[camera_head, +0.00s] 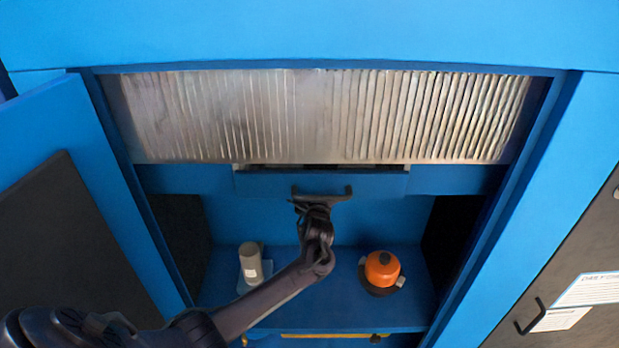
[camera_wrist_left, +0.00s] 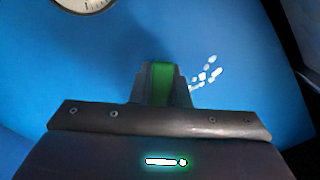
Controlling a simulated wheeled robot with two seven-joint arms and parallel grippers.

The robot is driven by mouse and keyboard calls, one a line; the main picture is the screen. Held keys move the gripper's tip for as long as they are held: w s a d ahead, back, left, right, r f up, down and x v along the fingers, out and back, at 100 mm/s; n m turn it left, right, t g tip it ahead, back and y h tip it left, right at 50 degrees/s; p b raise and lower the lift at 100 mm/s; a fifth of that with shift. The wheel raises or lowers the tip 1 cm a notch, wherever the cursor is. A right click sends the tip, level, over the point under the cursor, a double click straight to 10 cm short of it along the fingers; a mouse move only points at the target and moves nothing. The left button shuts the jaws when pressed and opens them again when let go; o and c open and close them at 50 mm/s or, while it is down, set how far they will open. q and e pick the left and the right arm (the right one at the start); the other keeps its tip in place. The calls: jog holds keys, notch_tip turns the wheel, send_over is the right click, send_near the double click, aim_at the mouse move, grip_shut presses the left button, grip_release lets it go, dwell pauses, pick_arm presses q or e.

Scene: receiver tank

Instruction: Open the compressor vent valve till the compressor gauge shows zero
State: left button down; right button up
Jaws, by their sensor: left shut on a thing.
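My left gripper (camera_head: 321,192) reaches into the blue cabinet, just below a blue ledge. Its fingers are hidden in the head view. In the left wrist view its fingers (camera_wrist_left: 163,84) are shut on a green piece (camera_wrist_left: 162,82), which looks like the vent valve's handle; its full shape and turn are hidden. A round white-faced gauge (camera_wrist_left: 84,3) is cut off at the top left of the wrist view. Its needle and reading cannot be made out. No gauge face shows in the head view. My right gripper is not in view.
A ribbed metal block (camera_head: 320,115) fills the upper opening. On the blue shelf below stand a grey cylinder (camera_head: 251,265) at left and an orange rounded item (camera_head: 382,269) at right. An open door (camera_head: 75,220) stands at left; a dark panel with labels (camera_head: 588,290) at right.

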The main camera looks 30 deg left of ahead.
pick_arm(q)
jog(key=shift+w+d+r+m+p, duration=0.3)
jog(key=shift+d+m+p, duration=0.3)
jog(key=shift+m+p, duration=0.5)
jog(key=shift+w+d+r+m+p, duration=0.3)
jog(key=shift+d+m+p, duration=0.35)
jog(key=shift+m, duration=0.85)
jog(key=shift+w+d+r+m+p, duration=0.15)
jog(key=shift+w+d+m+p, duration=0.3)
jog(key=shift+m+p, duration=0.7)
jog(key=shift+m, duration=0.25)
jog(key=c, duration=1.4)
grip_release()
jog(key=shift+d, duration=0.1)
jog(key=v, duration=0.7)
jog(key=shift+s+d, duration=0.2)
jog(key=shift+s, duration=0.1)
